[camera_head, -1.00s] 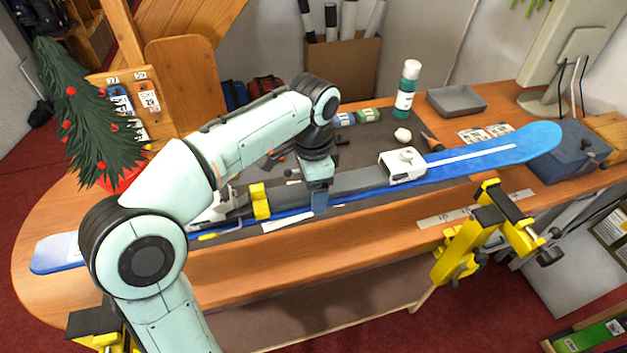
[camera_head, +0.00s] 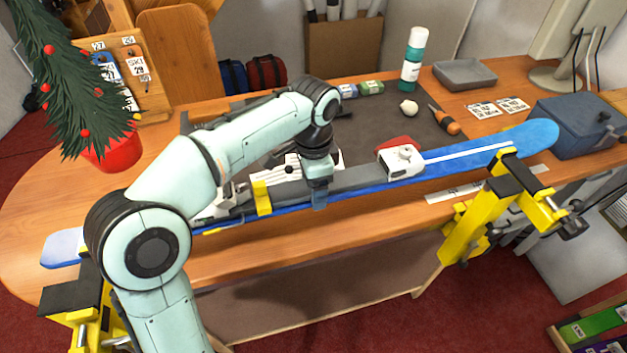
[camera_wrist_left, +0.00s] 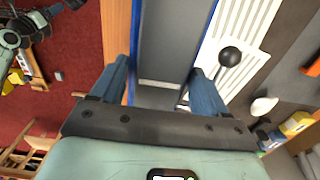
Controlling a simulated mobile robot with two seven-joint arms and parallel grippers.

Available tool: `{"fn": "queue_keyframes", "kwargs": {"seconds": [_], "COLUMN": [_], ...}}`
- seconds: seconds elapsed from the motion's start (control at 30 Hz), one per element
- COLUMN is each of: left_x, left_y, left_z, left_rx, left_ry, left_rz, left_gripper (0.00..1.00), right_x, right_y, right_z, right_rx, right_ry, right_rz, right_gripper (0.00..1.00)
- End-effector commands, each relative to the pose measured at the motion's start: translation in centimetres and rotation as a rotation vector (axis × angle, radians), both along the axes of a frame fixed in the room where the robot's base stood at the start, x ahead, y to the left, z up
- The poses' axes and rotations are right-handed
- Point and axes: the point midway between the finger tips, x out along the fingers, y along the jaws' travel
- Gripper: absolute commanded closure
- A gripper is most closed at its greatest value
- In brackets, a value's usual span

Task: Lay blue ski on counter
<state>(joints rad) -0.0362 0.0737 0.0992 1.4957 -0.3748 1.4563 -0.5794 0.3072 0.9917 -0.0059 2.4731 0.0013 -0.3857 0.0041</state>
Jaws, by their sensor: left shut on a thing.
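The blue ski (camera_head: 478,157) has a white stripe and a grey binding rail along its middle. It stretches across the front part of the wooden counter (camera_head: 330,241) in the head view, roughly level. My left gripper (camera_head: 319,197) is shut around the middle of the ski from above; in the left wrist view its blue fingers (camera_wrist_left: 161,80) lie on both sides of the grey rail. A white binding piece (camera_head: 402,160) sits right of the gripper, and a yellow part (camera_head: 262,198) left of it. I cannot tell whether the ski touches the counter. My right gripper is not in view.
Yellow clamps stand along the counter's front, one at right (camera_head: 472,215) close to the ski and one at lower left (camera_head: 76,303). A green bottle (camera_head: 413,60), grey tray (camera_head: 465,74) and blue box (camera_head: 578,124) stand behind. A small potted tree (camera_head: 108,150) is at left.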

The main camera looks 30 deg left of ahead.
Motion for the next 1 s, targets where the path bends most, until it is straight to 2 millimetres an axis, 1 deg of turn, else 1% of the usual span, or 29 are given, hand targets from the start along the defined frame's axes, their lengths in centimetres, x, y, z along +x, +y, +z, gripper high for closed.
{"fn": "queue_keyframes", "kwargs": {"seconds": [0.03, 0.23, 0.5, 0.7, 1.0], "left_x": [0.0, 0.0, 0.1, 0.1, 0.1], "left_y": [0.0, 0.0, 0.0, 0.0, 0.0], "left_z": [-0.7, -2.7, -4.9, -5.8, -6.0], "left_rx": [0.000, -0.001, 0.000, 0.000, 0.000], "left_ry": [-0.004, -0.006, -0.005, -0.005, -0.005], "left_rz": [0.000, 0.000, 0.000, 0.000, 0.000], "left_gripper": [1.00, 1.00, 1.00, 1.00, 1.00], "right_x": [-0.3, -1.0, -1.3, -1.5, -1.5], "right_y": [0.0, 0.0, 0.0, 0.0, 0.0], "right_z": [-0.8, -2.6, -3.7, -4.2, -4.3], "right_rx": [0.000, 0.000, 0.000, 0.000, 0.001], "right_ry": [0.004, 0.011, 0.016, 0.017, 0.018], "right_rz": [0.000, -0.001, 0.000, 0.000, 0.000], "right_gripper": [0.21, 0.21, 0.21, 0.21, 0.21]}}
